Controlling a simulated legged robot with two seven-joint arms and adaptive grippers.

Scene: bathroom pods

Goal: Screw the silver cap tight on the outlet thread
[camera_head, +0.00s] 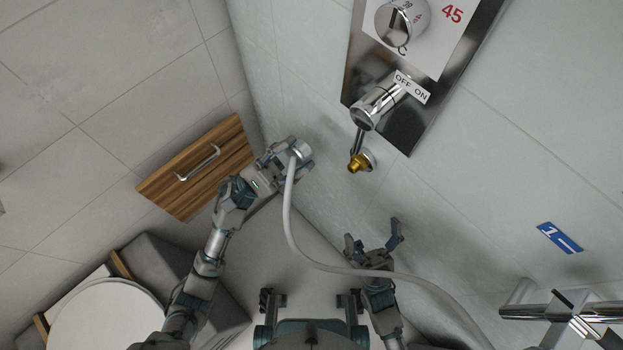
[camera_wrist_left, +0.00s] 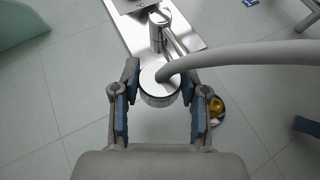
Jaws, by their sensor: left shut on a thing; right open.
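The silver cap (camera_head: 301,148) sits on the end of a grey hose (camera_head: 291,222). My left gripper (camera_head: 293,156) is shut on the cap. In the left wrist view the cap (camera_wrist_left: 158,91) is between the two fingers of that gripper (camera_wrist_left: 160,84), with the hose leaving it to the right. The brass outlet thread (camera_head: 357,163) sticks out of the wall below the shower panel, to the right of the cap and apart from it. It also shows beyond the right finger in the left wrist view (camera_wrist_left: 217,106). My right gripper (camera_head: 374,241) is open and empty, near the hose.
The steel panel (camera_head: 393,133) with an ON/OFF lever (camera_head: 378,103) and a temperature dial (camera_head: 401,22) is above the outlet. A wooden drawer (camera_head: 197,167) is on the left. The hose runs to the lower right, past a chrome fitting (camera_head: 575,317). A blue label (camera_head: 559,238) is on the wall.

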